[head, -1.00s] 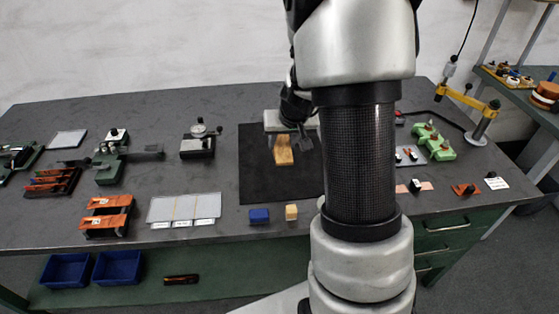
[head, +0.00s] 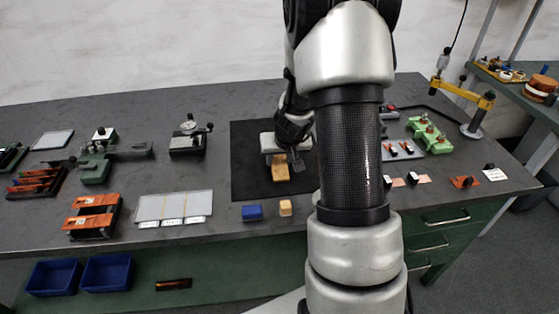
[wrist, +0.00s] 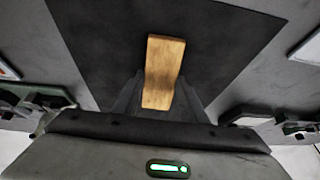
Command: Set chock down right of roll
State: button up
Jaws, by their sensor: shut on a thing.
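The wooden block, which I take to be the chock (head: 281,171), is light brown and shows over the black mat in the head view. In the wrist view the chock (wrist: 164,68) is long, with a bent outline, and sits between the two dark fingers. My gripper (wrist: 160,98) is shut on it; my gripper also shows in the head view (head: 284,160). I cannot tell whether the chock touches the mat. I cannot make out a roll on the mat; my arm hides the mat's right side.
The black mat (head: 246,160) is bare left of the chock. A blue block (head: 252,212) and a small yellow block (head: 285,208) sit in front of it. A dial gauge stand (head: 188,142) is to the left. Green holders (head: 430,135) stand to the right.

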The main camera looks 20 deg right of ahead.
jog(key=shift+f, duration=0.15)
jog(key=o, duration=1.4)
jog(key=shift+c, duration=0.2)
